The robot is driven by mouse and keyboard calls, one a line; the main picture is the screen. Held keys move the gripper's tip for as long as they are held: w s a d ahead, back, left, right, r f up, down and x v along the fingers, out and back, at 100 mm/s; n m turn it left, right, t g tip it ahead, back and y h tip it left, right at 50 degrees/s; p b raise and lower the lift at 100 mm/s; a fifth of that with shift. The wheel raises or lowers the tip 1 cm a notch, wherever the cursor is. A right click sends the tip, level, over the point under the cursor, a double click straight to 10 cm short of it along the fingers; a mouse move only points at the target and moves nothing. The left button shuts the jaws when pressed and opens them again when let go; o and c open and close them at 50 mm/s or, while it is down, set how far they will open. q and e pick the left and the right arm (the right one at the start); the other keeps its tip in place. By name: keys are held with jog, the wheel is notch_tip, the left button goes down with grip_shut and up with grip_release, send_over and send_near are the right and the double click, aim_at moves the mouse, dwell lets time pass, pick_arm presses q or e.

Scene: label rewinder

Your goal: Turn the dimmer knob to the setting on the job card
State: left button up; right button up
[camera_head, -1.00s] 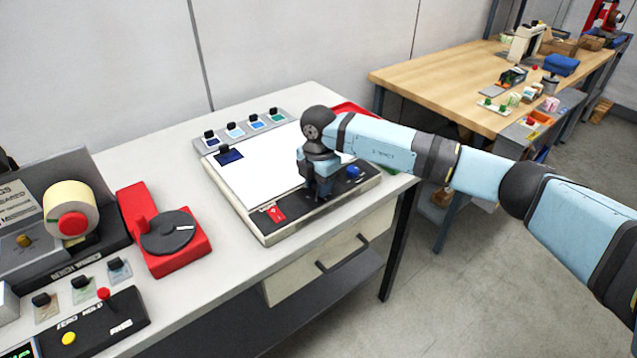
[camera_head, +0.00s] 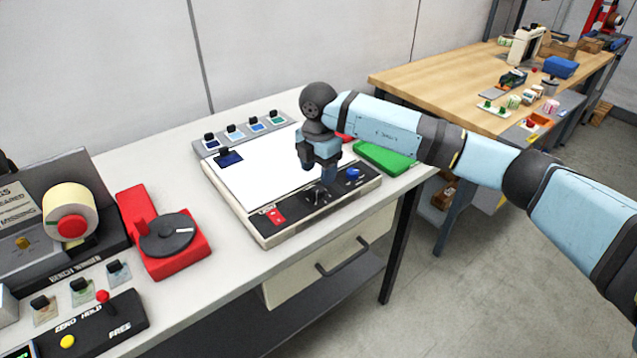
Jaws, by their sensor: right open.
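The light box (camera_head: 262,190) with a white lit top lies on the bench, its front strip facing me. A small black knob (camera_head: 318,195) on the middle of that strip looks like the dimmer, and a blue knob (camera_head: 353,173) sits to its right. The knob's exact setting is too small to read. My right gripper (camera_head: 319,172) is open and empty, pointing down just above the black knob and apart from it. I cannot tell which item is the job card. My left gripper is not in view.
A red switch (camera_head: 275,216) sits left on the strip. A rack of clipped slides (camera_head: 243,131) lies behind the box, and a green block (camera_head: 384,157) to its right. A red device with a dark disc (camera_head: 166,236) stands left. Bare bench lies between.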

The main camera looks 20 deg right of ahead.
aim_at(318, 189)
notch_tip(318, 189, up, 9)
jog(key=shift+f, duration=0.2)
jog(key=shift+s+f, duration=0.1)
dwell(0.4)
